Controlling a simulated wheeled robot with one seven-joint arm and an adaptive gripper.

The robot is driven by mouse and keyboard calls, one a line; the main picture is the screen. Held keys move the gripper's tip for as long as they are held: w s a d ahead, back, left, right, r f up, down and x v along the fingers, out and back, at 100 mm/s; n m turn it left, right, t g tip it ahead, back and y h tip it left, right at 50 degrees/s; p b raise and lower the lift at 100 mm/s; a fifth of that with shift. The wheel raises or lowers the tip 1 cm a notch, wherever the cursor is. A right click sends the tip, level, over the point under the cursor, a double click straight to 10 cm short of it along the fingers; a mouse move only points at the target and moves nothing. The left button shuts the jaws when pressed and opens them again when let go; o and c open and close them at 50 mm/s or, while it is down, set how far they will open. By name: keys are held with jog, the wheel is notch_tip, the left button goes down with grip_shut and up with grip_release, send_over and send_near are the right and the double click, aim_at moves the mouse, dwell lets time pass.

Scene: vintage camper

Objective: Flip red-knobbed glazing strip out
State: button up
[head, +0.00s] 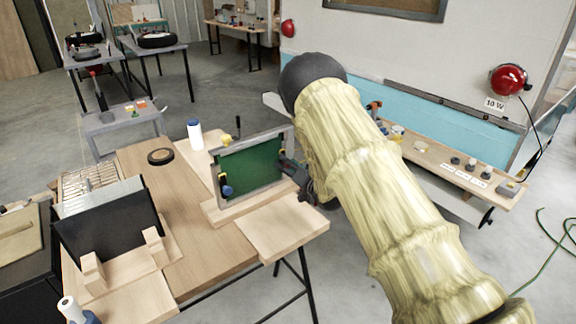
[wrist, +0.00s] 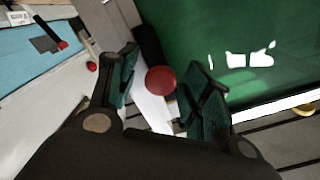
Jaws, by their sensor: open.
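The glazed frame (head: 219,190) stands upright on a wooden block on the bench, with a green pane (head: 250,165). In the wrist view the green pane (wrist: 220,35) fills the upper right. The red knob (wrist: 160,80) shows there, beside a dark strip (wrist: 149,45) along the pane's edge. My gripper (wrist: 163,92) is open, its fingers on either side of the red knob in the picture. I cannot tell whether either finger touches it. In the head view my gripper (head: 294,177) is at the frame's right side, and the red knob is hidden.
On the bench (head: 190,250) are a tape roll (head: 161,157), a white bottle (head: 195,135) and a black panel (head: 110,228) on wooden supports. The camper's side shelf (head: 440,170) lies beyond my arm.

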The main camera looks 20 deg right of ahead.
grip_shut()
jog(key=shift+s+d+f, duration=0.15)
jog(key=shift+s+d, duration=0.05)
jog(key=shift+s, duration=0.35)
